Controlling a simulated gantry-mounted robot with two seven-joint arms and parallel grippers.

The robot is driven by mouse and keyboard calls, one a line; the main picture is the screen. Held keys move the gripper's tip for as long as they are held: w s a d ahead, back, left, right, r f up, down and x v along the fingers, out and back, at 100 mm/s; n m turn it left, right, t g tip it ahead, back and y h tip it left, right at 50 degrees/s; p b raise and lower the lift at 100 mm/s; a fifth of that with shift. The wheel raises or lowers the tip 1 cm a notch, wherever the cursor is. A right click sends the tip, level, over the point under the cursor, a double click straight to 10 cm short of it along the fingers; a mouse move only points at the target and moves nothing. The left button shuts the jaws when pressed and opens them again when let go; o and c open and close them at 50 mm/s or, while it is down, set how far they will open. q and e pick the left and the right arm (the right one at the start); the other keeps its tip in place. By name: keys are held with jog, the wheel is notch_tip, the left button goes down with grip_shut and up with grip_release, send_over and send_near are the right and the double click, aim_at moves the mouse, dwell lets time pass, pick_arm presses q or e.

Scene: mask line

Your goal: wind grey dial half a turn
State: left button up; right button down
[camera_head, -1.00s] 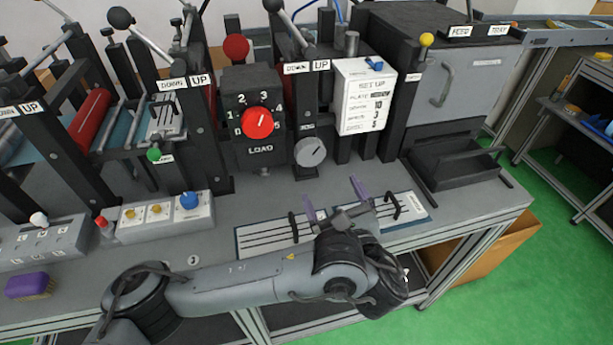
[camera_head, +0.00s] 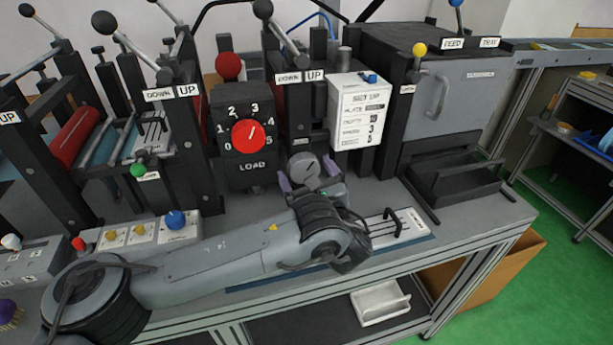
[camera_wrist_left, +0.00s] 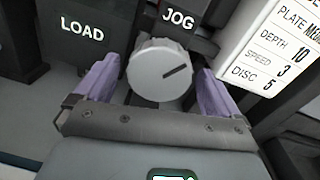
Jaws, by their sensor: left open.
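The grey dial (camera_head: 304,170) is on the front of the machine, low and right of the red LOAD knob. In the left wrist view the grey dial (camera_wrist_left: 161,70) sits under a JOG label, with a dark pointer line slanting up to the right. My left gripper (camera_head: 306,182) is open at the dial, with one purple finger on each side of it. In the wrist view the left gripper's fingers (camera_wrist_left: 153,88) show gaps to the dial on both sides. The fingers hide little of the dial. My right gripper is not in view.
The red LOAD knob (camera_head: 248,135) is left of the dial. A white set-up card (camera_head: 358,112) is to its upper right. A black tray (camera_head: 455,182) stands farther right. A control box with a blue knob (camera_head: 175,220) is at the left. A slotted plate (camera_head: 405,226) lies under my arm.

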pick_arm(q)
jog(key=shift+w, duration=0.2)
jog(key=c, duration=1)
jog(key=shift+r+m+p, duration=0.15)
jog(key=shift+m+p, duration=0.8)
jog(key=shift+m, duration=0.35)
jog(key=m+p, duration=0.2)
jog(key=m, duration=0.2)
jog(key=shift+m+p, duration=0.3)
jog(key=shift+p, duration=0.05)
jog(key=m+p, duration=0.1)
jog(key=m, duration=0.2)
jog(key=shift+a+m+t+p, duration=0.1)
jog(key=shift+m+t+p, duration=0.2)
jog(key=shift+m+p, duration=0.75)
